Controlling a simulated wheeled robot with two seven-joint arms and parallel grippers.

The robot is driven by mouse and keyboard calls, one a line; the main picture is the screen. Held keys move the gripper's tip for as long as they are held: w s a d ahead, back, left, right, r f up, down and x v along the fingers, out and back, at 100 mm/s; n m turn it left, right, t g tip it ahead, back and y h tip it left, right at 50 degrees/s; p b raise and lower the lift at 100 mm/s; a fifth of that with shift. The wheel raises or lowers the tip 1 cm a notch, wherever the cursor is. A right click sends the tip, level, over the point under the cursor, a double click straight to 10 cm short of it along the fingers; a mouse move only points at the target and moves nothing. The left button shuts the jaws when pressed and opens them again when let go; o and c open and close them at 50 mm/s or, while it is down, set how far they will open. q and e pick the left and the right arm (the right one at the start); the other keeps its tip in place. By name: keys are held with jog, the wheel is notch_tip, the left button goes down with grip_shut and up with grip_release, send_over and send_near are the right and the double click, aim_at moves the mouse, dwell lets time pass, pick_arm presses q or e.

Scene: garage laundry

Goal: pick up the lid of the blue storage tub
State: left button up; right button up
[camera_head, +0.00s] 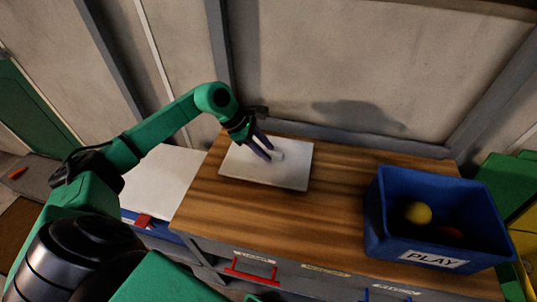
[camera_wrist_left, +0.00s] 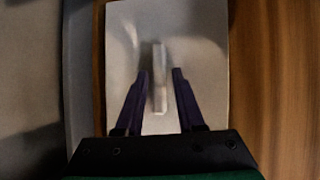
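The lid (camera_head: 240,168) is a flat white panel with a raised white bar handle (camera_head: 279,156). It lies on the wooden worktop, left of the open blue tub (camera_head: 437,212) labelled PLAY. My left gripper (camera_head: 269,153) is over the lid at the handle, fingers pointing down. In the left wrist view, the lid (camera_wrist_left: 200,60) fills the middle, and the handle (camera_wrist_left: 160,60) runs between the two open fingers with a gap on each side. Whether the fingertips reach below the handle's top I cannot tell. My right gripper is not in view.
The tub holds a yellow ball (camera_head: 417,213) and a red item (camera_head: 449,232). The wooden worktop (camera_head: 340,205) is clear between lid and tub. A wall (camera_head: 330,70) stands close behind it. A white-topped blue container (camera_head: 165,180) stands at the left, beside the worktop.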

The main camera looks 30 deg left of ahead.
pick_arm(q)
grip_shut()
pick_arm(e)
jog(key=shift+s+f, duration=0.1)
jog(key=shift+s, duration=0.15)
